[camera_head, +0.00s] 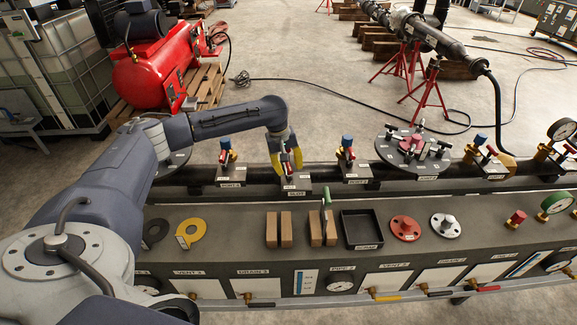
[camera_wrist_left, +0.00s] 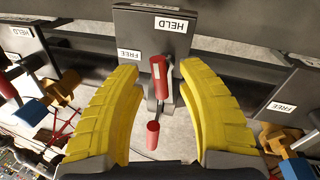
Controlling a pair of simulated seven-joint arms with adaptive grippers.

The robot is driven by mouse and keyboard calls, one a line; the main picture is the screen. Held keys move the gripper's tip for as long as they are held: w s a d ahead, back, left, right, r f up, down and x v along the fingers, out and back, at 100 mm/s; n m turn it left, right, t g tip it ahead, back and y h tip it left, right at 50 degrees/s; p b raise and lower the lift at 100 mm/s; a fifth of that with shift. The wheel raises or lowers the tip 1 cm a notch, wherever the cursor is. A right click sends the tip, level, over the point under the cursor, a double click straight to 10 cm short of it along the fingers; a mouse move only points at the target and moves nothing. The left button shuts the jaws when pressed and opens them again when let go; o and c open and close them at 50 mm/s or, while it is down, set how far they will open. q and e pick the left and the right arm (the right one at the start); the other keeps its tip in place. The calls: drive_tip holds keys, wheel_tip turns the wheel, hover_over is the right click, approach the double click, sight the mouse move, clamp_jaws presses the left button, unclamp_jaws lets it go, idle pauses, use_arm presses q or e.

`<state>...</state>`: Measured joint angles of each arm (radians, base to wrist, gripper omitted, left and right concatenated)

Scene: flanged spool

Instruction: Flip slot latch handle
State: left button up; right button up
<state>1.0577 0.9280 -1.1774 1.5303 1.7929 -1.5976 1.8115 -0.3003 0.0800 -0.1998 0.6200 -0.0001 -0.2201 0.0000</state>
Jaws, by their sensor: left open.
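The slot latch has a dark plate (camera_wrist_left: 145,22) labelled HELD and FREE. In the wrist view its red handle (camera_wrist_left: 160,68) stands between my fingers, pointing to the HELD side, and a second red grip (camera_wrist_left: 152,136) lies closer to the camera. In the head view the latch plate (camera_head: 293,192) sits on the pipe behind the bench, and the red handle is mostly covered by my fingers. My left gripper (camera_head: 286,166) reaches down over it from above. Its yellow fingers, also in the wrist view (camera_wrist_left: 160,110), are open on both sides of the handle, with gaps visible.
A round plate with knobs (camera_head: 413,150) is further right. The bench (camera_head: 350,262) in front holds wooden blocks (camera_head: 286,228), a black tray (camera_head: 352,243) and flanges (camera_head: 405,229).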

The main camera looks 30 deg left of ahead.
use_arm(q)
drive_tip(key=shift+c, duration=0.4)
clamp_jaws()
